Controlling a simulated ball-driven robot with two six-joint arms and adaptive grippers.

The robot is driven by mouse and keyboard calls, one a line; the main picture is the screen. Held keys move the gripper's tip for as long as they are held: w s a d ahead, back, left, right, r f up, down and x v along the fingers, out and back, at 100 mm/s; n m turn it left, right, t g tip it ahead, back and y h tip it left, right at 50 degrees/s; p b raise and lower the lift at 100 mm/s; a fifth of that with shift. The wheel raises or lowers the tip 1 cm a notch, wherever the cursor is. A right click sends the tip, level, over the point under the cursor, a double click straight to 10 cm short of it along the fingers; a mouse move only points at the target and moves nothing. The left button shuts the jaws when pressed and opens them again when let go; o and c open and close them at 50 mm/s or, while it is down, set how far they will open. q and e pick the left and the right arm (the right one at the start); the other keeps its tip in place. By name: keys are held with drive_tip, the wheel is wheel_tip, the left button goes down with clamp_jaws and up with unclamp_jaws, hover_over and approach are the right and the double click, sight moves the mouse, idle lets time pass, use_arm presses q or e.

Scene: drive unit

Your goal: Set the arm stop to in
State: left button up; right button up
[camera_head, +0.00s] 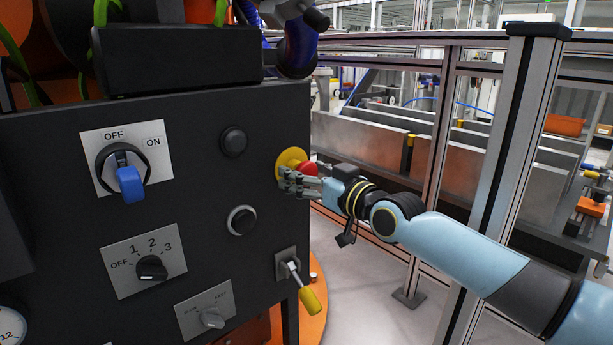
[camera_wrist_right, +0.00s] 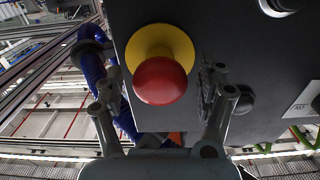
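The arm stop is a red mushroom button (camera_head: 308,169) on a round yellow plate (camera_head: 289,159), near the right edge of the dark panel. In the right wrist view the red button (camera_wrist_right: 160,81) stands in front of its yellow plate (camera_wrist_right: 178,42). My right gripper (camera_head: 296,182) is at the button, its fingers partly in front of it. In the wrist view the open fingers (camera_wrist_right: 162,86) lie on either side of the button, with nothing held. I cannot tell whether a finger touches the button or how deep it sits. My left gripper is not in view.
The dark panel (camera_head: 75,215) also carries a blue OFF/ON switch (camera_head: 130,182), a black rotary knob (camera_head: 151,268), two round buttons (camera_head: 234,141) and a yellow-handled lever (camera_head: 308,298) below my right gripper. A metal frame post (camera_head: 510,130) stands behind my right arm.

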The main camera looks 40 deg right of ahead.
sight(290, 119)
clamp_jaws()
drive_tip(key=shift+w+f+b, duration=0.15)
drive_tip(key=shift+w+b, duration=0.4)
drive_tip(key=shift+b, duration=0.05)
drive_tip(key=shift+w, duration=0.25)
drive_tip(key=shift+r, duration=0.2)
drive_tip(key=shift+c, duration=2)
unclamp_jaws()
drive_tip(key=o, duration=0.4)
drive_tip(key=shift+a, duration=0.1)
drive_tip(key=shift+o, duration=0.2)
wheel_tip(290, 119, up, 10)
drive_tip(key=shift+f, duration=0.1)
